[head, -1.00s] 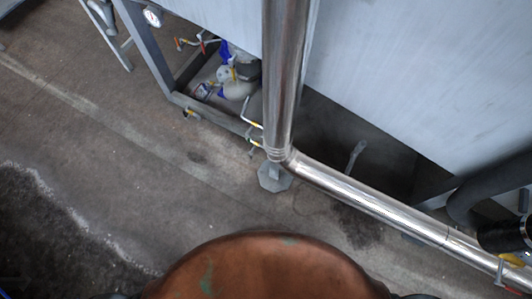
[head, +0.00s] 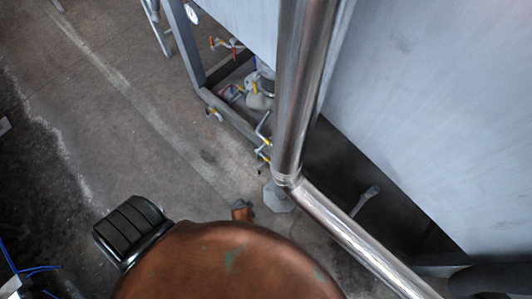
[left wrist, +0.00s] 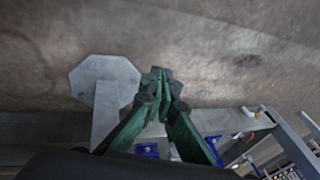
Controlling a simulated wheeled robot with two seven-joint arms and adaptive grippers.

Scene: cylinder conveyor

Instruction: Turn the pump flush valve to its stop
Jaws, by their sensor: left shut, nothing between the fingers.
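My left gripper (left wrist: 158,84) shows in the left wrist view with green fingers and dark tips, shut and empty. It is over the floor beside a grey octagonal foot plate (left wrist: 112,80), touching no valve. In the head view a pump-like white and grey unit (head: 258,98) sits inside the frame behind the upright pipe. Valves with yellow parts (head: 265,152) are beside the pipe, and another small valve (head: 214,113) is at the frame's lower rail. A red-handled valve (head: 224,44) is higher up. I cannot tell which is the pump flush valve. My right gripper is not in view.
A shiny steel pipe (head: 302,90) comes down and bends right near the octagonal foot (head: 278,197). A large pale metal panel (head: 430,120) fills the right. A grey frame leg (head: 184,45) stands left of the valves. The concrete floor (head: 130,130) left of it is open.

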